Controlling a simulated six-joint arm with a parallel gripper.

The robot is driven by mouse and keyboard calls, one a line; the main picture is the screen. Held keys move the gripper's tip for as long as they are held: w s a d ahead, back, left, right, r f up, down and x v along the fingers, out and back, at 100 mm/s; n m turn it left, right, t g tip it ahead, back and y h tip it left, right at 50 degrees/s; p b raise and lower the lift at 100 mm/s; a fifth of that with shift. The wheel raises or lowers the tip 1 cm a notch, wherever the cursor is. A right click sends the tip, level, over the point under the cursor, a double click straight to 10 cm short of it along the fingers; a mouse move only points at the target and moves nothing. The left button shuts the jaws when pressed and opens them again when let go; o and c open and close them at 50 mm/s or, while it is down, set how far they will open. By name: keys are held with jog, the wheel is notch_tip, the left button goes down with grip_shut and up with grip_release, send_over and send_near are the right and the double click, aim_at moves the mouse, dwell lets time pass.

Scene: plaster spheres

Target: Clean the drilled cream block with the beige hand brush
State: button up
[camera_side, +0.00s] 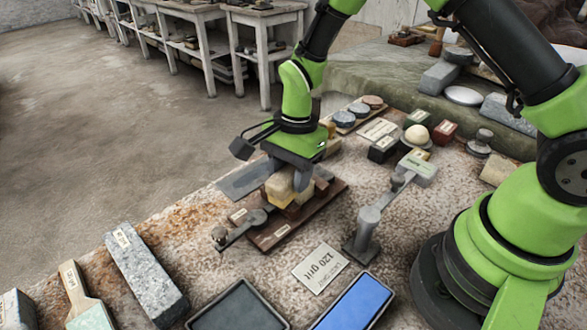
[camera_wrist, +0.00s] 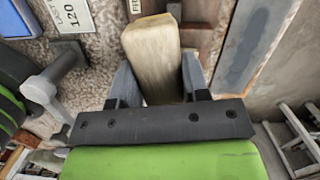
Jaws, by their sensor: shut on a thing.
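The beige hand brush (camera_wrist: 150,50) is a pale, wood-coloured block between my gripper's (camera_wrist: 157,85) two grey fingers in the wrist view. My gripper (camera_side: 290,178) is shut on it. In the side view the brush (camera_side: 278,184) shows beside and below the fingers, low over a dark wooden board (camera_side: 325,200). A yellowish cream block appears directly under it on the board, mostly covered by the brush and fingers. I cannot see its drilled holes. Whether the brush touches the block is not clear.
A metal stand (camera_side: 368,222) rises right of the board. A 120 grit card (camera_side: 320,268), a blue tray (camera_side: 352,303) and a dark tray (camera_side: 240,312) lie in front. A speckled stone bar (camera_side: 146,272) is at left. Small boxes and a cream sphere (camera_side: 417,134) stand behind.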

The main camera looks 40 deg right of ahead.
jog(key=shift+a, duration=0.35)
jog(key=shift+f, duration=0.1)
jog(key=shift+d, duration=0.15)
jog(key=shift+w+d, duration=0.2)
jog(key=shift+d, duration=0.85)
jog(key=shift+w+d, duration=0.15)
jog(key=shift+d, duration=0.85)
jog(key=shift+a, duration=0.1)
jog(key=shift+s+a, duration=0.2)
jog(key=shift+a, duration=0.85)
jog(key=shift+s+a, duration=0.2)
jog(key=shift+a, duration=0.8)
jog(key=shift+w+d, duration=0.2)
jog(key=shift+d, duration=0.9)
jog(key=shift+w+d, duration=0.2)
jog(key=shift+d, duration=0.9)
